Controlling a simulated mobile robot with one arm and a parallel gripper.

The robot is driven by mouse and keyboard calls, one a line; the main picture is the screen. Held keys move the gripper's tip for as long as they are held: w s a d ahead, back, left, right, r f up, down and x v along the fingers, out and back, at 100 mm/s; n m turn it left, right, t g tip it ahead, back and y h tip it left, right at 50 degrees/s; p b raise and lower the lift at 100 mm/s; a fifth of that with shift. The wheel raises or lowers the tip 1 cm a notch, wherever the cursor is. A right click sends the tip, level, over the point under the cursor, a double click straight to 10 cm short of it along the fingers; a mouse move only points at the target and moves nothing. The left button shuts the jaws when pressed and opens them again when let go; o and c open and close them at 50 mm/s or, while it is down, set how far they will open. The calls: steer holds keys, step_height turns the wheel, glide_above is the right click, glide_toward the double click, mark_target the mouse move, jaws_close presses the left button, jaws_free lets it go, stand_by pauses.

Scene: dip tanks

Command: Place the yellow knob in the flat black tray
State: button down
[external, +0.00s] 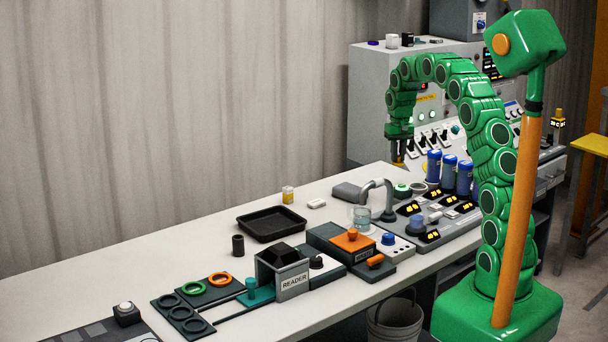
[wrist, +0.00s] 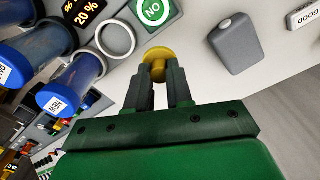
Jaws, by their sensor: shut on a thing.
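The yellow knob (wrist: 158,58) is between the fingertips of my gripper (wrist: 158,75) in the wrist view. My gripper is shut on it, with its round yellow head showing past the tips. In the external view my gripper (external: 398,159) is high at the far end of the bench, in front of the grey control panel. The knob is too small there to make out clearly. The flat black tray (external: 270,223) lies on the white bench, to the left of and nearer than my gripper. It looks empty.
A small yellow-and-white jar (external: 288,195) and a white block (external: 316,203) are near the tray. A black cup (external: 238,245) stands at its front left. Blue cylinders (external: 449,172) stand right of my gripper. A curved grey pipe (external: 378,185) rises between tray and cylinders.

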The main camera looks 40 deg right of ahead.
steer(key=s+a+n, duration=0.1)
steer(key=s+a, duration=0.1)
steer(key=a, duration=2)
steer(key=s+a+n, duration=0.1)
steer(key=s+a, duration=0.1)
steer(key=a, duration=1.9)
glide_above(271, 227)
steer(key=shift+d+f, duration=0.1)
steer(key=shift+f, duration=6.05)
steer(key=shift+f, duration=0.15)
steer(key=c, duration=1)
jaws_free()
